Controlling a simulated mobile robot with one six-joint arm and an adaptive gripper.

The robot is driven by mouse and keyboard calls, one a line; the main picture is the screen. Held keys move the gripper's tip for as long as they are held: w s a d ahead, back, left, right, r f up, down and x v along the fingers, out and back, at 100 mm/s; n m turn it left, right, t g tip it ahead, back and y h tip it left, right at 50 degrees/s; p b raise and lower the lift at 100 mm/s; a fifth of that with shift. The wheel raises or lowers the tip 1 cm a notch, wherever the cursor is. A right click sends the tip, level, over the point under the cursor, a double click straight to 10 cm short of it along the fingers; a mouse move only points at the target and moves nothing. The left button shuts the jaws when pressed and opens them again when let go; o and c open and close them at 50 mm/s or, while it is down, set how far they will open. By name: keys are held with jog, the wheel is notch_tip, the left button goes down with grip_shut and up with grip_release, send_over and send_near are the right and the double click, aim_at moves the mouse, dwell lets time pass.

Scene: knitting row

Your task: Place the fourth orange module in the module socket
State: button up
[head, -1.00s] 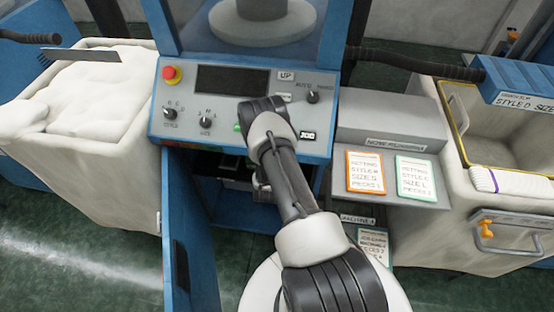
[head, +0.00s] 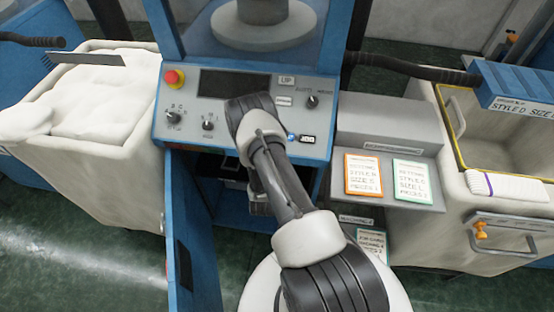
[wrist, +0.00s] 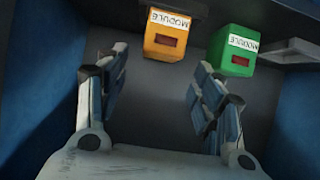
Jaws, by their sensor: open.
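An orange module (wrist: 165,38) with a white MODULE label shows at the top middle of the wrist view, seated against a dark unit (wrist: 203,8). The label appears upside down. A green module (wrist: 233,52) sits beside it on the right. My gripper (wrist: 160,66) is open and empty, with its fingers apart below the orange module in that view. They do not appear to touch it. In the head view my arm reaches into the open cabinet (head: 203,200) under the control panel, and hides most of the gripper. I cannot make out which part is the module socket.
The blue cabinet door (head: 196,250) stands open at the left. The control panel (head: 185,140) is just above the opening. A grey card shelf (head: 425,195) and a cream bin (head: 520,240) are at the right. Another bin (head: 125,180) stands at the left.

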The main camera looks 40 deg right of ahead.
jog(key=p+v, duration=0.1)
jog(key=v, duration=0.4)
jog(key=shift+s+a+r, duration=0.1)
jog(key=shift+a, duration=0.1)
dwell(0.3)
